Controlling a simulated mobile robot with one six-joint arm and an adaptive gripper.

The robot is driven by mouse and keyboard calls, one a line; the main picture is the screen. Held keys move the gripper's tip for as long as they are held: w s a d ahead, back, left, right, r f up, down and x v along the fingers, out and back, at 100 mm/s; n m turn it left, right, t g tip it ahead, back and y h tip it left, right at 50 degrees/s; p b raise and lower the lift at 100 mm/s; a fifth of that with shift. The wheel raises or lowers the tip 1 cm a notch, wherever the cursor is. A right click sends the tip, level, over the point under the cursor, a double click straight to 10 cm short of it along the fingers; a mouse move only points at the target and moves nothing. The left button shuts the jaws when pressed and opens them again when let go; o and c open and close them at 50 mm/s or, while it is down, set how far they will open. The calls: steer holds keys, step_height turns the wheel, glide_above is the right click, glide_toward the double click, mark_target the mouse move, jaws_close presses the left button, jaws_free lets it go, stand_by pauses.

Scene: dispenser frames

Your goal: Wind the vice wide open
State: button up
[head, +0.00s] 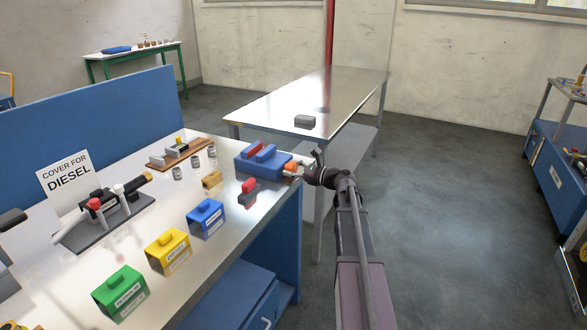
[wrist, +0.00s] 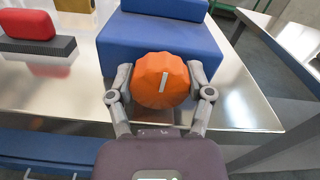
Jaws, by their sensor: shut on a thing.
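The blue vice (head: 256,170) sits at the right end of the steel bench top. A blue raised block and a red piece show on its top, close together. Its orange fluted knob (head: 290,167) faces my arm. In the wrist view the knob (wrist: 150,84) fills the space between my fingers, and its white mark stands nearly upright, leaning slightly right. My gripper (wrist: 160,88) is shut on the knob, one finger on each side. The blue vice body (wrist: 118,48) shows behind it. In the head view my gripper (head: 303,170) partly hides the knob.
A red block on a dark base (head: 249,188) stands close in front of the vice. Blue (head: 205,218), yellow (head: 168,250) and green (head: 121,291) covers line the bench's front.

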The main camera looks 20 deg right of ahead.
steer(key=shift+w+n, duration=0.15)
steer(key=shift+n, duration=2.05)
steer(key=o, duration=1.1)
steer(key=shift+o, duration=0.2)
steer(key=shift+s, duration=0.25)
steer(key=shift+s+d, duration=0.15)
steer(key=shift+s, duration=0.05)
steer(key=v, duration=0.7)
steer(key=shift+d, duration=0.2)
